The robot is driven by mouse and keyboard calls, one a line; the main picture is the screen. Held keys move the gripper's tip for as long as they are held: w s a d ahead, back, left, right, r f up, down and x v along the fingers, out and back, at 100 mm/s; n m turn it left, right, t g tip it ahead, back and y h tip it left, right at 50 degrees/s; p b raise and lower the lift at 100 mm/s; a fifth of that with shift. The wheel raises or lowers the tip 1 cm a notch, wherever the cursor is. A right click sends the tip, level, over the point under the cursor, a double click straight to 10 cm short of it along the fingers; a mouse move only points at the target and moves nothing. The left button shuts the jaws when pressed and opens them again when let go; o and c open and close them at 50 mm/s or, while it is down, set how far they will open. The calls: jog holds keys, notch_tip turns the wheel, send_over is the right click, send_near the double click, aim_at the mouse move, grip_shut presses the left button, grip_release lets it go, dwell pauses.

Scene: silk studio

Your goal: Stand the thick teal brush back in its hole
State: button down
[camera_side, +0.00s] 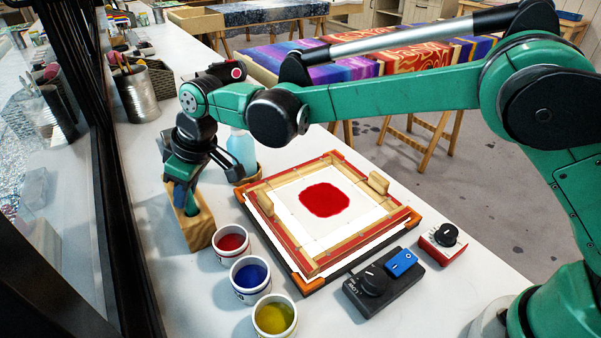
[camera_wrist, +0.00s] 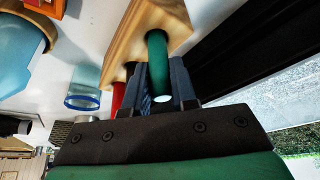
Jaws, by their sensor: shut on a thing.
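The thick teal brush (camera_wrist: 157,52) shows in the wrist view as a dark green handle with a pale end towards the camera. My gripper (camera_wrist: 168,82) is shut on it, with dark fingers on both sides. The handle's far end meets the face of the wooden brush block (camera_wrist: 160,14); I cannot tell how deep it sits in a hole. In the side view my gripper (camera_side: 184,190) points down over the block (camera_side: 200,232), and the brush is mostly hidden there. A red handle (camera_wrist: 118,96) stands beside the teal one in the wrist view.
Red (camera_side: 232,243), blue (camera_side: 250,278) and yellow (camera_side: 275,316) paint cups stand in front of the block. A printing frame (camera_side: 318,272) lies to the right. A blue bottle (camera_side: 241,150) stands behind. The window frame (camera_side: 120,200) is close on the left.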

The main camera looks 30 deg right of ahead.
jog(key=shift+f, duration=0.2)
jog(key=c, duration=0.6)
grip_release()
jog(key=shift+v, duration=2.8)
